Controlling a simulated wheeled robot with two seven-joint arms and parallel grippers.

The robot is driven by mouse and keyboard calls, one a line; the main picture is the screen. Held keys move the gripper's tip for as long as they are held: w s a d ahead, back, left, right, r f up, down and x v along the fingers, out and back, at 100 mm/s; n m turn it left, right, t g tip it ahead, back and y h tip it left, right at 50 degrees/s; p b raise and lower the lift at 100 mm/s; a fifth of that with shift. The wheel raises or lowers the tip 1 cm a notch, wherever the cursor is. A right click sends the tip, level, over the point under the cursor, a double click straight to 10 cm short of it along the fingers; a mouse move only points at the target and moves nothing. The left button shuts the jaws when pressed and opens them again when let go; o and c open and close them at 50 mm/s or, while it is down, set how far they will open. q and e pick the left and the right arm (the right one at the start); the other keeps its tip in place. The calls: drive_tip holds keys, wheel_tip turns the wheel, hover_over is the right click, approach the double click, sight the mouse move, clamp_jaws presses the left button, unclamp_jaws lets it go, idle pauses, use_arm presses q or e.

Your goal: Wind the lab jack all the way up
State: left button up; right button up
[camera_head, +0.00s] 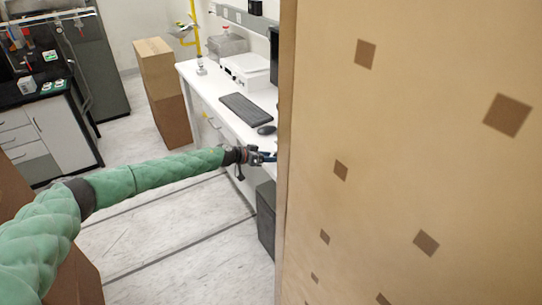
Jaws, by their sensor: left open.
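My left arm, in a green sleeve, reaches in from the left of the head view. Its dark gripper (265,157) is open at the front edge of the white bench (200,84), by the side of a large cardboard-coloured surface. The tips are small and partly hidden close to that surface. I cannot make out a lab jack in this view; the right part of the bench is hidden. My right gripper is not in view.
The tan surface with brown squares (420,130) fills the right side, very close. A keyboard (246,109) and mouse (266,130) lie on the bench. Tall cardboard boxes (158,75) stand beyond. The floor (150,230) under my arm is clear.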

use_arm(q)
drive_tip(key=shift+w+d+f, duration=0.2)
drive_tip(key=shift+d+f, duration=0.05)
drive_tip(key=shift+d, duration=0.25)
drive_tip(key=shift+w+d, duration=0.1)
drive_tip(key=shift+c, duration=1.1)
drive_tip(key=c, duration=0.7)
drive_tip(key=shift+p, duration=0.3)
drive_tip(key=shift+c, duration=0.4)
drive_tip(key=shift+r+p, duration=0.15)
drive_tip(key=shift+p, duration=0.25)
drive_tip(key=shift+r+m+t+p, duration=0.15)
drive_tip(key=shift+m+t+p, duration=0.2)
drive_tip(key=shift+p, duration=0.6)
drive_tip(key=shift+d+m+t+y+p, duration=0.2)
drive_tip(key=shift+m+y+p, duration=0.3)
drive_tip(key=shift+p, duration=0.45)
drive_tip(key=shift+a+f+m+t, duration=0.1)
drive_tip(key=shift+f+m+t, duration=0.2)
drive_tip(key=shift+m, duration=0.25)
drive_tip(key=shift+m+t+y, duration=0.3)
drive_tip(key=shift+m+t, duration=0.05)
drive_tip(key=shift+m, duration=0.15)
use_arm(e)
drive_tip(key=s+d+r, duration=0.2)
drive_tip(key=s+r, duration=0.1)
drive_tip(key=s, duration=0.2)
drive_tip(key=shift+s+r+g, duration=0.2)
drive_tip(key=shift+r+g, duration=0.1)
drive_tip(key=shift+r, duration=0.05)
